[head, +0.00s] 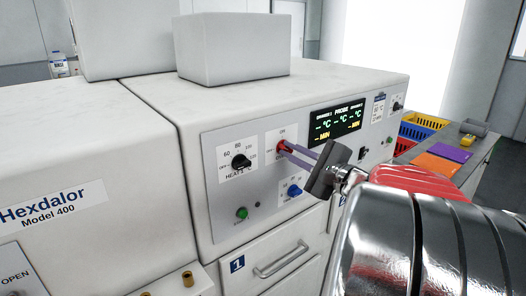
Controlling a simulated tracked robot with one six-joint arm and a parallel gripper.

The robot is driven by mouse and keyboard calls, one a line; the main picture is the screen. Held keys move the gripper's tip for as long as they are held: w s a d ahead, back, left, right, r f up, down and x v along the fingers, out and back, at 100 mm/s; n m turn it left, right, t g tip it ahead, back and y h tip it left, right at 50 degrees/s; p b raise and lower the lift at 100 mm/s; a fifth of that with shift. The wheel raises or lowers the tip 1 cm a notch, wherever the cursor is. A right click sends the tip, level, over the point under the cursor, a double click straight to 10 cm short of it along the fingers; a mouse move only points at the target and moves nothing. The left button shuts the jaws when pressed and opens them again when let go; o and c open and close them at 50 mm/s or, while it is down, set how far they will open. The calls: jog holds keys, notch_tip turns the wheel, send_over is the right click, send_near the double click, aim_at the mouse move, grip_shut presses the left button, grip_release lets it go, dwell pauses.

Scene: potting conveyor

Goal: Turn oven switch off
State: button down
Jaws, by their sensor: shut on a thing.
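The oven (300,85) is a white cabinet with a grey control panel (223,212) on its front. A red switch knob (281,147) sits on a white label plate with "ON" printed above it. My gripper (286,147) reaches in from the right, and its two thin purple fingers are shut on the red knob. The fingers cover part of the knob and its label, so I cannot tell which position it points to. The display (335,122) to the right is lit, with dashes, °C and MIN.
A black heat knob (240,161), a blue knob (293,190) and a green button (242,213) lie close around the red knob. A drawer handle (282,259) juts out below. Yellow (428,122) and blue crates stand at the right, by a counter with coloured sheets.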

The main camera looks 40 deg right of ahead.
jog(key=shift+a+f+n, duration=0.1)
jog(key=shift+f+n, duration=0.15)
jog(key=shift+n, duration=1.45)
jog(key=shift+a+f+n, duration=0.1)
jog(key=shift+f+n, duration=0.1)
jog(key=shift+n, duration=1.5)
jog(key=c, duration=1.8)
grip_release()
jog(key=shift+r, duration=0.1)
jog(key=shift+s, duration=0.1)
jog(key=s, duration=1.3)
jog(key=shift+s+d, duration=0.25)
jog(key=shift+s, duration=0.05)
